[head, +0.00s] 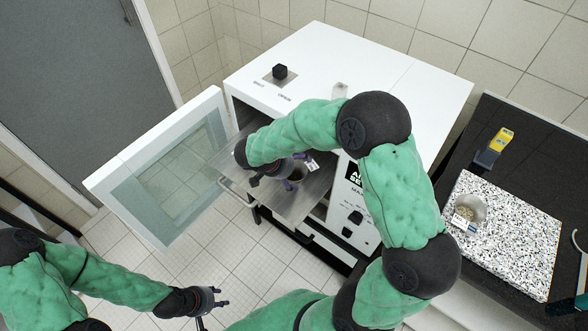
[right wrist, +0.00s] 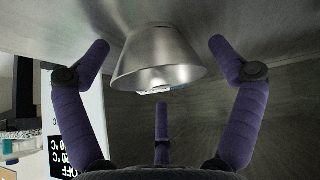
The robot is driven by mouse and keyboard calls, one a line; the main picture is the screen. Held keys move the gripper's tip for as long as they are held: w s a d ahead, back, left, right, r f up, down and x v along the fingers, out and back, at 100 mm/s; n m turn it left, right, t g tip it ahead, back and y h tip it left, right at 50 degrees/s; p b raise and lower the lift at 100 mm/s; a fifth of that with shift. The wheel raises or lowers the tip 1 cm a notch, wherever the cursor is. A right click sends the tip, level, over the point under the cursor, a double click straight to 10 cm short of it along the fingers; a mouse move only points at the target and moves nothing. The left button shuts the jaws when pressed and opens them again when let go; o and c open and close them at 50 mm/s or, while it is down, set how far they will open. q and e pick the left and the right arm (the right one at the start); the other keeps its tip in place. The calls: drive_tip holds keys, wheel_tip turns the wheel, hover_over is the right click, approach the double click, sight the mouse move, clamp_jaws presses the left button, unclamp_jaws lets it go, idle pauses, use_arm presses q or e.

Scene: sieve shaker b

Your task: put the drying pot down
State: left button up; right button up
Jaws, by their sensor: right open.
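The drying pot is a tapered metal pot (right wrist: 158,58) standing on the pulled-out metal oven shelf (head: 310,205). In the head view its dark mouth (head: 297,172) shows partly behind my right gripper. My right gripper (head: 277,183) is open at the pot. In the right wrist view the purple fingers (right wrist: 163,60) are spread on both sides of the pot, with visible gaps and no contact seen. A small white label shows at the pot's rim. My left gripper (head: 212,312) is low in the head view, away from the oven, its fingers spread and empty.
The white oven (head: 350,65) has its glass door (head: 165,185) swung open to the left. At right, a second metal pot (head: 470,208) with grainy contents stands on a speckled slab (head: 515,240) on the dark counter. A yellow-topped item (head: 501,138) stands behind it.

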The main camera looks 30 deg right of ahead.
drive_tip(key=p+v, duration=0.2)
drive_tip(key=v, duration=1)
drive_tip(key=shift+p, duration=0.3)
idle(0.6)
